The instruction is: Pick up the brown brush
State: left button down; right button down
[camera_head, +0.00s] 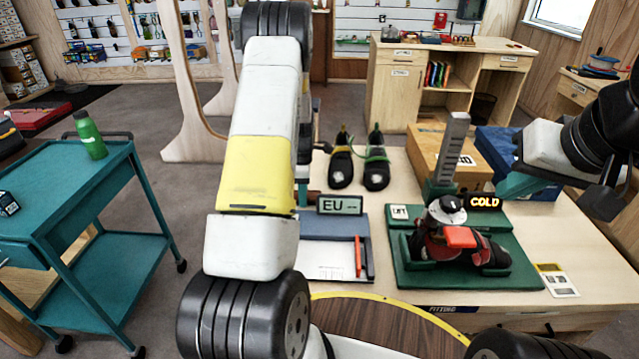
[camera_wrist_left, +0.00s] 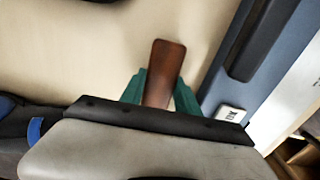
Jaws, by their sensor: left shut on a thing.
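The brown brush (camera_wrist_left: 165,62) shows in the left wrist view as a smooth, dark brown rounded end standing up between the two teal fingers. My left gripper (camera_wrist_left: 162,90) is shut on it. The lower part of the brush is hidden by the fingers and gripper body. In the head view my left arm covers most of the left gripper, and I cannot make out the grip there. My right gripper (camera_head: 518,184) is at the right side of the head view, above the table near the blue box. Its teal part shows, but its opening cannot be made out.
The table (camera_head: 590,245) carries a pair of dark climbing shoes (camera_head: 358,168), an EU sign (camera_head: 340,205), a blue-grey tray (camera_head: 345,222) and a green fitting board (camera_head: 470,278) holding a shoe. A COLD sign (camera_head: 484,202) stands behind it. A teal cart (camera_head: 60,195) stands left.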

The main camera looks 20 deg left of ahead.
pick_arm(q)
notch_tip(320, 180, up, 10)
jog(key=shift+r, duration=0.1)
dwell(0.4)
